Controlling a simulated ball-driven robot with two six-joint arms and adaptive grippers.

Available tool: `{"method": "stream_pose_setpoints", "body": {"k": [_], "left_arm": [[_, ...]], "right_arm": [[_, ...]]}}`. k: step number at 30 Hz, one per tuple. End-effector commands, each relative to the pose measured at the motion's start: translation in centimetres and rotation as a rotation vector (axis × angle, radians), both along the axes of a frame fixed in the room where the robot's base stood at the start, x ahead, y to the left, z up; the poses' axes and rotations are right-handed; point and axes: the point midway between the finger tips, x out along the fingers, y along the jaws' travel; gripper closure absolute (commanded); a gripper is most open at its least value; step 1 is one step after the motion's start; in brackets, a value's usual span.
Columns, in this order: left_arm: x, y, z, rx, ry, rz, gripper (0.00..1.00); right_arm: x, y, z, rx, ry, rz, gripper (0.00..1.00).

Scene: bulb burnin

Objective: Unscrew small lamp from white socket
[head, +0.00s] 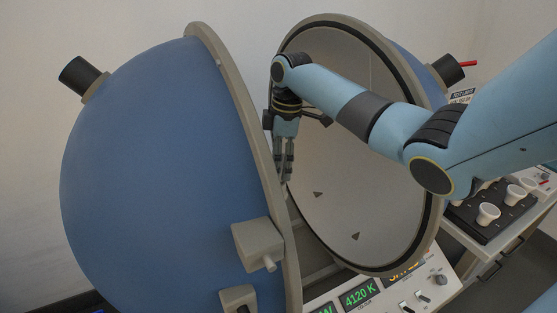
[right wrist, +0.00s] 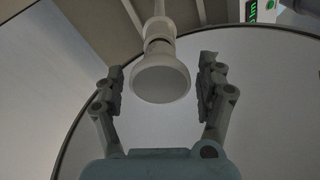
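The small lamp (right wrist: 160,78) has a wide round pale face and shows between the two fingers in the right wrist view. It is attached to a white socket (right wrist: 158,28) on a thin post. My right gripper (head: 284,172) reaches down into the opened sphere in the head view. In the right wrist view it is open (right wrist: 160,86), with one finger on each side of the lamp and a visible gap to each. The sphere's left half hides the lamp and socket in the head view. My left gripper is not in view.
The blue sphere's left half (head: 150,170) and its beige rim (head: 238,110) stand close to my right gripper. The right half's pale inside (head: 360,170) is behind my arm. Several white lamps (head: 488,214) stand on a black tray at right. A control panel (head: 400,296) is below.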

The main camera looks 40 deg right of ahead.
Motion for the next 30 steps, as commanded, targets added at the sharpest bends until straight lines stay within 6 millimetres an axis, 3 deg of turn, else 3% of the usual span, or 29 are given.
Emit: {"method": "stream_pose_setpoints", "body": {"k": [4,7,30], "left_arm": [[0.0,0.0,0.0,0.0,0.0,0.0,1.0],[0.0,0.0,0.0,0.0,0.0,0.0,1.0],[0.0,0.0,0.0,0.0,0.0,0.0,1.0]], "right_arm": [[-0.02,0.04,-0.03,0.0,0.0,-0.025,0.27],[-0.03,0.08,-0.03,0.0,0.0,-0.145,0.27],[0.05,0.4,-0.03,0.001,0.0,-1.607,0.27]]}}
